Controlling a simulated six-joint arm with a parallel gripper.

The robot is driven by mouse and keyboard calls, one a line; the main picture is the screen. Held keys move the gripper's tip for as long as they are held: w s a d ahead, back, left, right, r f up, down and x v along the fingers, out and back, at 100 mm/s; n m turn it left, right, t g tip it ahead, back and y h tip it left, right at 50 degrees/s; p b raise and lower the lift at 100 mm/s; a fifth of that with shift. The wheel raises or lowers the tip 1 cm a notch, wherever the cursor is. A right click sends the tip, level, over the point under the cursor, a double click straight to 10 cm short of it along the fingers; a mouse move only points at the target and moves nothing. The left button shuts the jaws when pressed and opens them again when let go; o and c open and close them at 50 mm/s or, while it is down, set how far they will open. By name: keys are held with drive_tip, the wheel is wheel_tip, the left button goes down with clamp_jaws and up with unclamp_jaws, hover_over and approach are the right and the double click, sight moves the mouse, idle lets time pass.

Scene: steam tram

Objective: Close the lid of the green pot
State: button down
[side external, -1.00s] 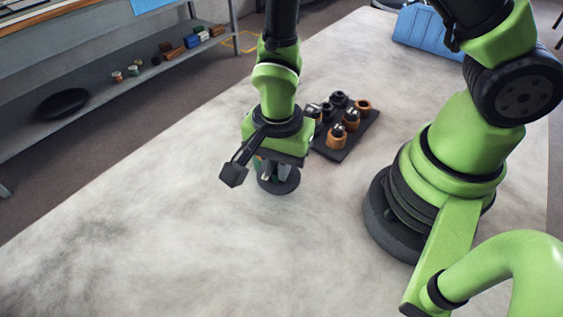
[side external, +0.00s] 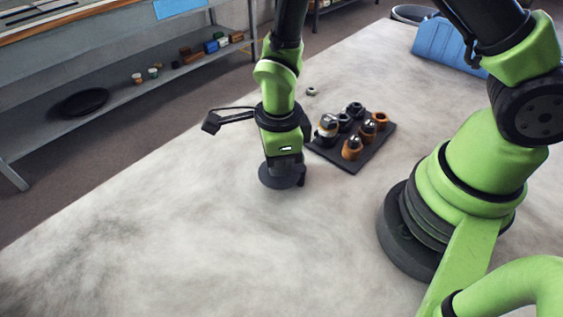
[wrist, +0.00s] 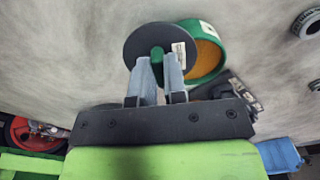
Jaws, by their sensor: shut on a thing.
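The lid (wrist: 150,36) is a dark round disc with a green knob (wrist: 157,54) in the wrist view. My gripper (wrist: 158,62) is shut on that knob. The green pot (wrist: 221,52), with a tan inside and a white label, is just right of the lid. The lid overlaps the pot's left edge, and I cannot tell whether they touch. In the side view the lid (side external: 274,180) shows as a dark disc beneath my gripper (side external: 283,165); the pot cannot be made out there.
A dark tray (side external: 347,164) with several black and orange pieces stands close right of my gripper. A blue bin (side external: 447,44) is at the back right. The near left table is clear.

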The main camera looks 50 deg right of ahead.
drive_tip(key=m, duration=0.1)
drive_tip(key=w+d+m, duration=0.1)
drive_tip(key=m, duration=0.1)
drive_tip(key=shift+m, duration=0.3)
drive_tip(key=shift+w+d+m, duration=0.15)
drive_tip(key=shift+d+m, duration=0.15)
drive_tip(key=shift+m, duration=0.55)
drive_tip(key=shift+w+d+m, duration=0.1)
drive_tip(key=shift+d+m, duration=0.15)
drive_tip(key=shift+m, duration=0.6)
drive_tip(key=c, duration=1.2)
unclamp_jaws()
drive_tip(key=shift+o, duration=0.2)
wheel_tip(320, 180, up, 10)
